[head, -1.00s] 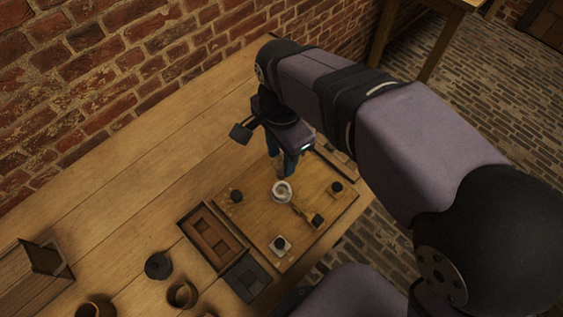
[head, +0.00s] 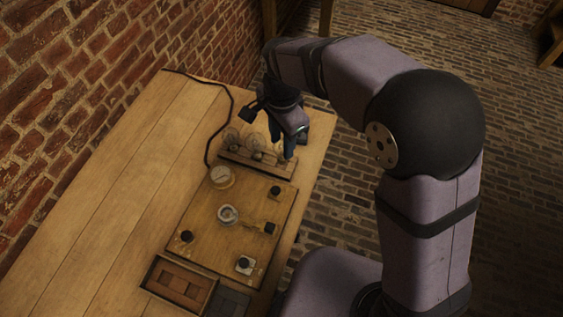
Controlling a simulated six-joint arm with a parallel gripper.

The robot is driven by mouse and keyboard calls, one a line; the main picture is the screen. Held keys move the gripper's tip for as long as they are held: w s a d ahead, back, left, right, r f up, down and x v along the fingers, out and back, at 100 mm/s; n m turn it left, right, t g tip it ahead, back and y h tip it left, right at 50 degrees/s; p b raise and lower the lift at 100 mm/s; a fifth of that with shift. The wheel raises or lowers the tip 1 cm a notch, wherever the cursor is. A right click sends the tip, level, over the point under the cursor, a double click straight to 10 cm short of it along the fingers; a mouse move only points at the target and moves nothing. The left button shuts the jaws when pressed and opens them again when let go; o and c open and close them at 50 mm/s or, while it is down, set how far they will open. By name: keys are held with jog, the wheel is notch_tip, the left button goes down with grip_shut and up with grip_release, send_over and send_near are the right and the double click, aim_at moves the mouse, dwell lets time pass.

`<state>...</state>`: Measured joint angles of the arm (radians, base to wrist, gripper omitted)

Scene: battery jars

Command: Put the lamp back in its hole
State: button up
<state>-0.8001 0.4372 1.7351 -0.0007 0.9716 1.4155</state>
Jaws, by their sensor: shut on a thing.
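A wooden lamp rack (head: 232,162) stands at the far end of the table. Two clear glass lamps, a left one (head: 230,139) and a middle one (head: 257,145), stand upright in it. My gripper (head: 289,155) points down over the rack's right end. It is shut on a lamp, which its fingers and the dim light almost wholly hide. I cannot tell whether the held lamp touches the rack.
A wooden board (head: 196,215) lies in front of the rack, with a round dial (head: 221,177), a pale ring-shaped part (head: 228,215) and several black knobs. A compartment tray (head: 157,277) is nearer. A black cable (head: 231,103) runs along the left. The table's right edge is close to the rack.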

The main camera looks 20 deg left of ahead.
jog(key=shift+w+a, duration=0.25)
jog(key=shift+w, duration=0.4)
jog(key=shift+w+a, duration=0.2)
jog(key=shift+w, duration=0.4)
jog(key=shift+w+a, duration=0.25)
jog(key=shift+w, duration=0.4)
jog(key=shift+f+p, duration=1.55)
jog(key=shift+f, duration=3.4)
jog(key=shift+f, duration=0.15)
jog(key=o, duration=1.2)
jog(key=shift+c, duration=0.2)
notch_tip(320, 180, up, 12)
jog(key=b, duration=0.3)
jog(key=shift+r+b, duration=0.2)
jog(key=shift+b, duration=0.2)
